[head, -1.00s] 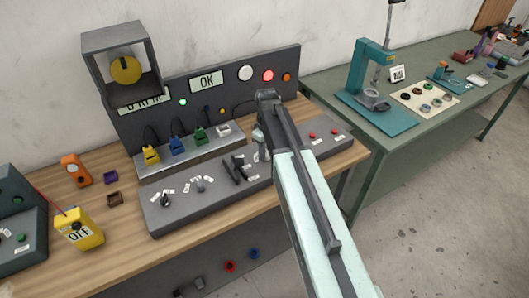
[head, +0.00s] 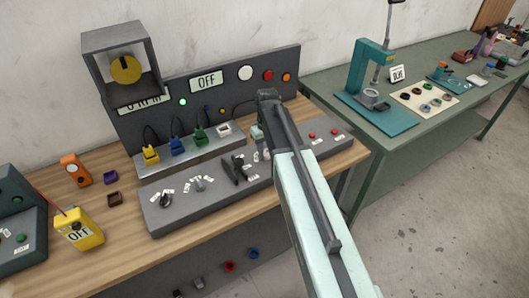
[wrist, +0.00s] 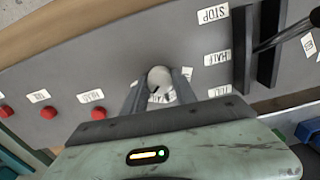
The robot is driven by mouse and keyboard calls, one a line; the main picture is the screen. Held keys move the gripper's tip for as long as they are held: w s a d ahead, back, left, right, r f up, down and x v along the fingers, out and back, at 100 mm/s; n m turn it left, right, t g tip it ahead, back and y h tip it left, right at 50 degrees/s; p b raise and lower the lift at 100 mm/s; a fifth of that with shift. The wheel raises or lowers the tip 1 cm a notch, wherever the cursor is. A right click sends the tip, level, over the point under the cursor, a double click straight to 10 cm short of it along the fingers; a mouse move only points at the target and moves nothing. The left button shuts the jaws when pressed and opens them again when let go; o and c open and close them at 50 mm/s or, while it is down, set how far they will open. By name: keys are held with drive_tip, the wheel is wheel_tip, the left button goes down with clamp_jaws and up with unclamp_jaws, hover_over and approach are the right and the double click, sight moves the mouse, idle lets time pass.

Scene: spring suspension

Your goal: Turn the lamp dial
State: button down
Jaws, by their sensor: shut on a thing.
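The dial, a pale grey round knob (wrist: 160,78) with a dark pointer mark, stands on the grey sloping panel in the wrist view. My gripper (wrist: 160,88) has its two fingers on either side of it and is shut on it. White labels lie around the knob; the ones by the fingers are partly covered and I cannot read them. In the head view my gripper (head: 260,140) is over the middle of the control panel (head: 215,205), mostly hidden by my arm.
Red buttons (wrist: 48,112) are to the left. Coloured plugs (head: 176,145) stand behind the panel, and a yellow box (head: 79,229) is at the left.

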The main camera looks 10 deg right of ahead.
sight(267, 153)
drive_tip(key=shift+s+m, duration=0.15)
drive_tip(key=shift+m, duration=1.65)
drive_tip(key=c, duration=1)
unclamp_jaws()
wheel_tip(267, 153, up, 8)
drive_tip(key=p, duration=0.8)
drive_tip(key=shift+f, duration=0.1)
